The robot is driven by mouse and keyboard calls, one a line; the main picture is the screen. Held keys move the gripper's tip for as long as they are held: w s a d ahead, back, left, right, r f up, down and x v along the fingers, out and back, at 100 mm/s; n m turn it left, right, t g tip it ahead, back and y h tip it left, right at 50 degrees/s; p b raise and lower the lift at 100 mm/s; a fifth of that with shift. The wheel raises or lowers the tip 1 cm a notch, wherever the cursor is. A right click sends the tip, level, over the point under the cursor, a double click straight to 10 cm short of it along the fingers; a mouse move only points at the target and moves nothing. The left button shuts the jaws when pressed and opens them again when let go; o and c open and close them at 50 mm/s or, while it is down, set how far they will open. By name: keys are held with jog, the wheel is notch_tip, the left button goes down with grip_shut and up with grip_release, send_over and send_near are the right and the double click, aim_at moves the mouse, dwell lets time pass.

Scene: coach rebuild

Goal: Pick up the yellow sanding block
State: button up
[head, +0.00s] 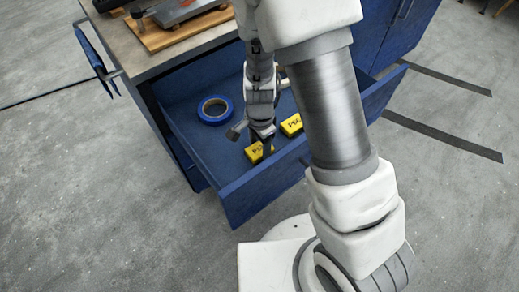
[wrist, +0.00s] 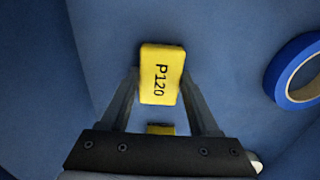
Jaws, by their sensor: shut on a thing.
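A yellow sanding block marked P120 (wrist: 161,75) is between the two fingertips of my gripper (wrist: 160,82) in the wrist view. In the head view the same block (head: 256,153) is at the near side of the open blue drawer, under my gripper (head: 263,138). The fingers are shut on its two sides. I cannot tell whether it touches the drawer floor. A second yellow block (head: 291,125) lies to the right in the drawer; its marking is hard to read. A strip of it (wrist: 160,129) shows between my fingers in the wrist view.
A blue tape roll (head: 215,110) lies on the drawer floor, left of my gripper; it shows at the right in the wrist view (wrist: 297,70). The drawer's front wall (head: 262,190) stands close to the held block. The worktop (head: 150,60) is above and behind.

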aim_at(259, 148)
jog(key=c, duration=0.5)
jog(key=shift+c, duration=0.2)
jog(key=shift+r, duration=0.45)
notch_tip(259, 148, up, 4)
jog(key=shift+f+p, duration=0.1)
jog(key=shift+p, duration=1.05)
jog(key=w+d+r+p, duration=0.1)
jog(key=w+d+r, duration=0.1)
jog(key=d, duration=0.3)
jog(key=w+d+r, duration=0.1)
jog(key=d+r, duration=0.3)
jog(key=d, duration=0.2)
jog(key=shift+w+r+p, duration=0.15)
jog(key=shift+w+p, duration=0.2)
jog(key=shift+p, duration=0.05)
jog(key=o, duration=0.7)
jog(key=shift+c, duration=0.2)
jog(key=c, duration=0.5)
jog(key=shift+r, duration=0.15)
